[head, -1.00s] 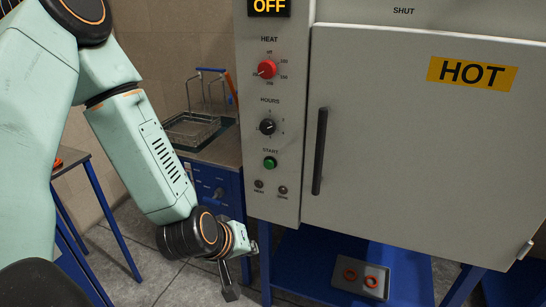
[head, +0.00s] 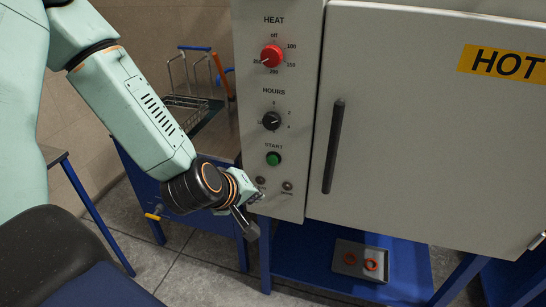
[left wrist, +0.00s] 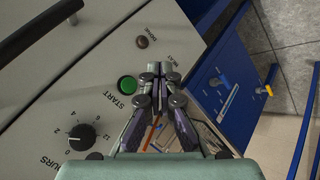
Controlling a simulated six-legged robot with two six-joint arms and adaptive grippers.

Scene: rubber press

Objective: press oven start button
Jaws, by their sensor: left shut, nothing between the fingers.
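The green START button (head: 273,158) is on the oven's grey control panel (head: 291,205), below the red HEAT knob (head: 271,56) and the black HOURS knob (head: 271,121). My left gripper (head: 247,222) is low at the panel's left edge, below and left of the button. The left wrist view shows the button (left wrist: 127,85) left of the gripper's fingers (left wrist: 159,70), which are together and empty. The button and fingers look apart in both views. My right gripper is out of view.
The oven door (head: 430,130) is shut, with a dark vertical handle (head: 334,145). Two small lamps sit under the button; one lamp (head: 287,186) is clear in the head view. A tray (head: 345,248) with orange rings lies on the blue shelf below. A blue bench stands behind left.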

